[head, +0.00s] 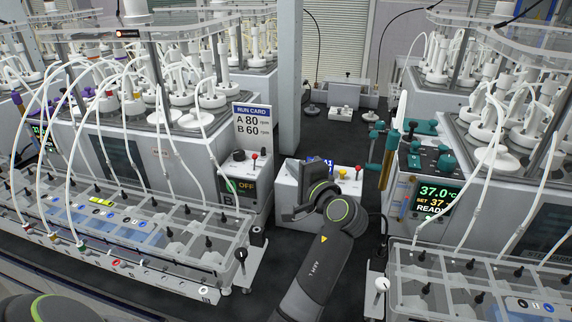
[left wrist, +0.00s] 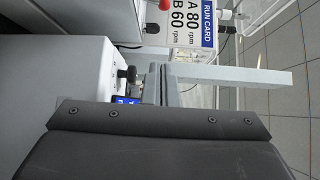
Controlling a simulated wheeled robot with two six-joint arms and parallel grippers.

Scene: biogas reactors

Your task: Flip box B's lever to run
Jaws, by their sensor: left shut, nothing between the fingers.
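Box B (head: 245,185) stands left of centre in the head view, with a "B" on its front and a display reading OFF. On its top are a black knob (head: 238,155) and a small lever with a red ball (head: 255,156). A red ball (left wrist: 166,4) also shows at the top edge of the left wrist view. My left gripper (head: 291,213) is shut and empty, to the right of and nearer than box B, apart from the lever. Its fingers (left wrist: 163,82) show together in the left wrist view. My right gripper is not in view.
The run card (head: 253,126), reading A 80 and B 60 rpm, stands behind box B. A white box (head: 348,188) with yellow and red knobs is partly hidden behind my left gripper. A grey pillar (head: 289,80) rises behind. A clear-topped rack (head: 130,225) lies left.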

